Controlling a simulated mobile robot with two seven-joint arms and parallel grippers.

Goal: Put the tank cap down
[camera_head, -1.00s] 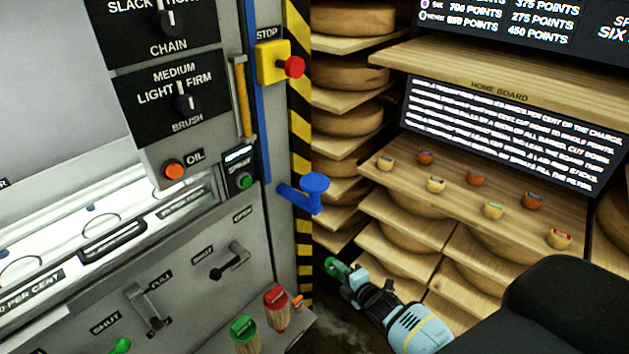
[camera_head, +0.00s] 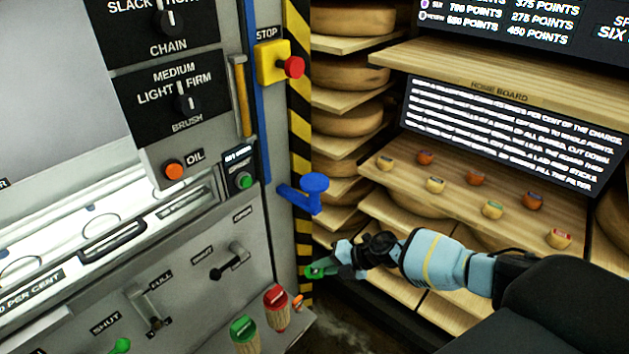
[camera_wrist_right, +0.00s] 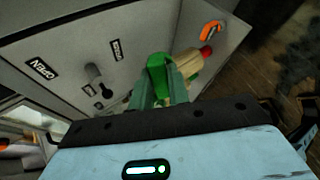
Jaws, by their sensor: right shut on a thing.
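The tank cap is a small green piece (camera_head: 318,271) held at the tip of my right gripper (camera_head: 340,266). In the right wrist view the green cap (camera_wrist_right: 158,66) sits between the two green fingers of the right gripper (camera_wrist_right: 160,90), which is shut on it. The gripper is in the air in front of the yellow and black striped post, right of the machine's lower front. Two wooden pots stand on a small ledge below left of it, one with a green top (camera_head: 243,330) and one with a red top (camera_head: 276,300). My left gripper is not in view.
A blue handle (camera_head: 308,190) sticks out from the machine above my right gripper. The machine's panel has levers (camera_head: 232,260) and a red stop button (camera_head: 292,67). Wooden shelves (camera_head: 470,200) with cheese wheels and several small cheeses stand at the right.

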